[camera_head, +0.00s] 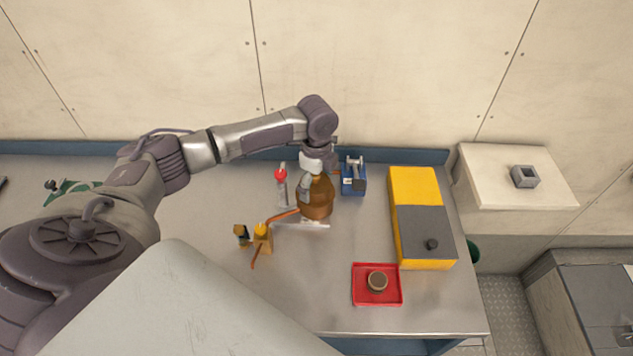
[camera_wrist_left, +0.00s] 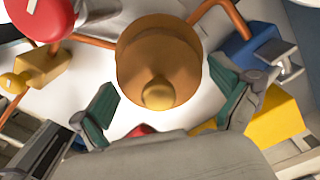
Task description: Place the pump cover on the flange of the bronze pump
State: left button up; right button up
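The bronze pump (camera_head: 316,200) stands on the steel bench below my left gripper, partly hidden by it. In the head view this gripper (camera_head: 311,178) is over the pump. A small round brown part (camera_head: 377,281), probably the pump cover, lies in a red tray (camera_head: 358,298). My right gripper is not in view.
A yellow and grey box (camera_head: 414,188) is farther right. A red-topped fitting (camera_head: 281,175) and copper pipes with a yellow-knobbed valve (camera_head: 261,238) stand left. Bare bench lies front left of the tray.

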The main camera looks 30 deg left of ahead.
pick_arm(q)
notch_tip(320, 180, up, 11)
jog(key=b, duration=0.3)
jog(key=shift+r, duration=0.65)
